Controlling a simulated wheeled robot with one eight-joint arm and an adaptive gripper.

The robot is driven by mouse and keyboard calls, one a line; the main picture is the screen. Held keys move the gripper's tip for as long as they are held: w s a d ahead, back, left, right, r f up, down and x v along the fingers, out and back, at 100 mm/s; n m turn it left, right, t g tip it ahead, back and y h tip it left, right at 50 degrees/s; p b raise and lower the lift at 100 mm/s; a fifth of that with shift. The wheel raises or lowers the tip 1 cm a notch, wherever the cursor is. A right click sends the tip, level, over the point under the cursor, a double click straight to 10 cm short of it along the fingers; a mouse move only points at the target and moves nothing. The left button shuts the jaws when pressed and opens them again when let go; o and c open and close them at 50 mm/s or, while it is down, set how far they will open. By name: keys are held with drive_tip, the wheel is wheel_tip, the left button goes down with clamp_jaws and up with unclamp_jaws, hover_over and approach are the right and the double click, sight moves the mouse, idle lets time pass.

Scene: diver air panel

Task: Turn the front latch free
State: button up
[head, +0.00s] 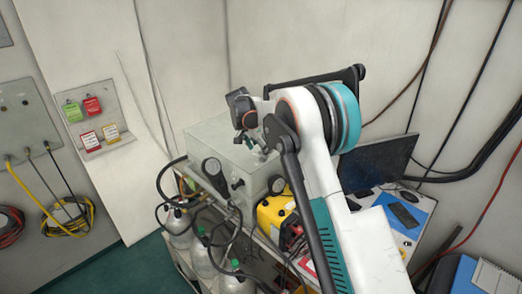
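The air panel is a pale grey box (215,142) standing on a bench in the middle of the head view. A small dark fitting (237,184) sits on its front face; it may be the front latch, but it is too small to tell how it is turned. My gripper (264,152) is above the right part of the box, small and partly covered by my own arm. I cannot tell whether it touches the box or whether its fingers are apart.
Gas cylinders (198,258) and black hoses crowd the space below the box. A yellow case (275,212) is close at its right. A monitor (378,160) stands behind my arm. Tags hang on a wall board (100,122) at left. The green floor at lower left is clear.

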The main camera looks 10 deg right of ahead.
drive_tip(key=shift+x, duration=1.25)
drive_tip(key=c, duration=1.1)
